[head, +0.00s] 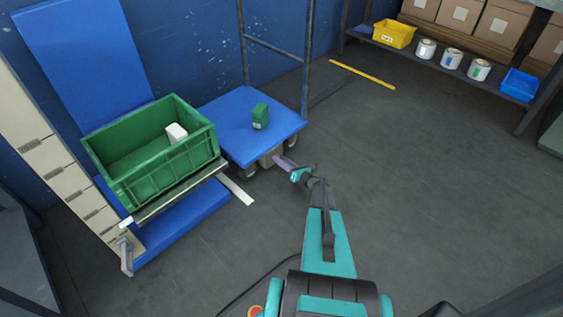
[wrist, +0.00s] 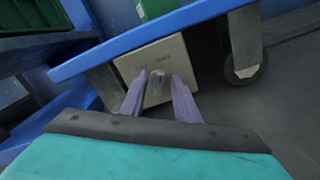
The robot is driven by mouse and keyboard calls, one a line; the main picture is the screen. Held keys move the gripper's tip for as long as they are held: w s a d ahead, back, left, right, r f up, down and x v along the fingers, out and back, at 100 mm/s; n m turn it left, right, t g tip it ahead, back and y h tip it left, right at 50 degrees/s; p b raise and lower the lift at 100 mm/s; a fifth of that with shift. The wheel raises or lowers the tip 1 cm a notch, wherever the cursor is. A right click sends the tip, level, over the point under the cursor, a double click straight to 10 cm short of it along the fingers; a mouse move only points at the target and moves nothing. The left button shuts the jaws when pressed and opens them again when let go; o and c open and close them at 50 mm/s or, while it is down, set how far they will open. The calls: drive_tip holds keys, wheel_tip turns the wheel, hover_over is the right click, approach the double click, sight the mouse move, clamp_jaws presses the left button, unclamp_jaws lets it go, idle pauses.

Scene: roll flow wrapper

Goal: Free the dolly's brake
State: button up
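The dolly (head: 232,122) is a blue flat platform on casters with a grey tubular frame at its back. In the wrist view its blue edge (wrist: 150,38) runs across the top, with a caster (wrist: 243,68) at right. Under the edge is a beige box (wrist: 162,54) with a small grey lever (wrist: 156,77) on its face; I take this for the brake. The box shows partly in the head view (head: 267,158). My gripper (head: 283,161) is low at the dolly's front. Its two purple fingers (wrist: 158,92) are apart, one on each side of the lever; contact is unclear.
A small green box (head: 260,116) stands on the dolly. Left of it, a green crate (head: 185,172) holding a white block (head: 176,133) sits on a stand. A shelf with bins and rolls (head: 451,58) is at back right. The floor on the right is clear.

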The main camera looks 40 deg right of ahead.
clamp_jaws()
drive_tip(key=shift+n, duration=0.5)
drive_tip(key=n+b, duration=0.1)
drive_tip(key=n, duration=0.2)
drive_tip(key=n+b, duration=0.2)
drive_tip(key=n, duration=0.2)
drive_tip(key=n+b, duration=0.1)
drive_tip(key=n, duration=0.3)
drive_tip(key=shift+s+a+b, duration=0.1)
drive_tip(key=shift+a+b, duration=0.2)
drive_tip(key=shift+a, duration=0.1)
unclamp_jaws()
